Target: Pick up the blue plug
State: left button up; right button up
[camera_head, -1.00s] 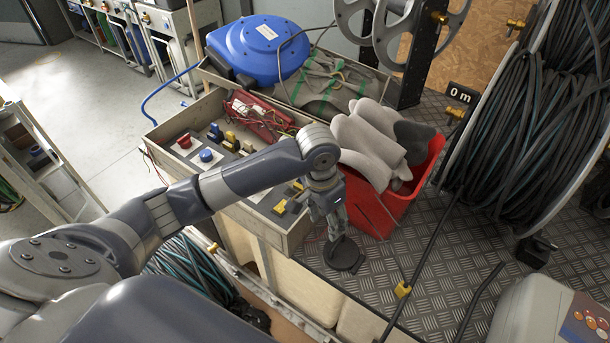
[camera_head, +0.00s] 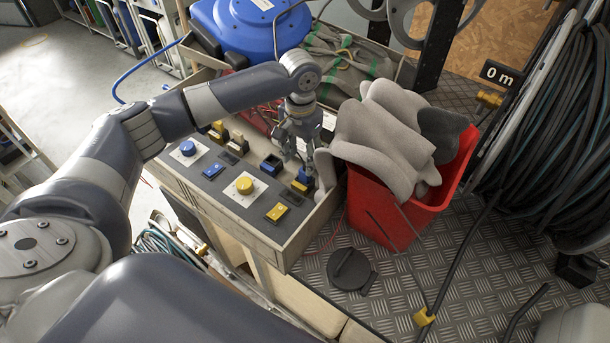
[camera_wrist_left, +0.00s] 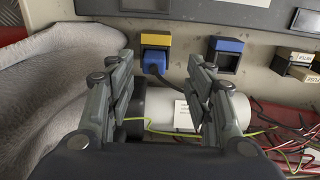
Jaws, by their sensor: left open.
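In the head view the blue plug (camera_head: 304,176) shows small near the panel's right end, partly hidden by my gripper. My left gripper (camera_head: 298,155) is open and points down over that end of the panel. In the left wrist view its two fingers (camera_wrist_left: 162,75) stand apart, with the plug ahead, between the tips. I see nothing between the fingers that they touch. My right gripper is not in view.
A blue-lidded socket (camera_wrist_left: 227,46) is beside the plug. The panel box (camera_head: 277,240) also has a yellow button (camera_head: 244,185) and other sockets. A red bin (camera_head: 398,222) with grey cloth (camera_head: 385,130) stands close on the right. Red wires (camera_wrist_left: 290,130) and a white cylinder (camera_wrist_left: 182,112) are near the fingers.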

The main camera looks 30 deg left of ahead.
aim_at(305, 176)
pick_arm(q)
jog(key=shift+f, duration=0.3)
jog(key=f, duration=0.4)
jog(key=shift+w+d+f, duration=0.15)
jog(key=shift+w+d, duration=0.1)
jog(key=shift+d, duration=0.15)
jog(key=shift+f, duration=0.35)
jog(key=shift+c, duration=0.5)
jog(key=c, duration=0.9)
jog(key=shift+c, duration=0.7)
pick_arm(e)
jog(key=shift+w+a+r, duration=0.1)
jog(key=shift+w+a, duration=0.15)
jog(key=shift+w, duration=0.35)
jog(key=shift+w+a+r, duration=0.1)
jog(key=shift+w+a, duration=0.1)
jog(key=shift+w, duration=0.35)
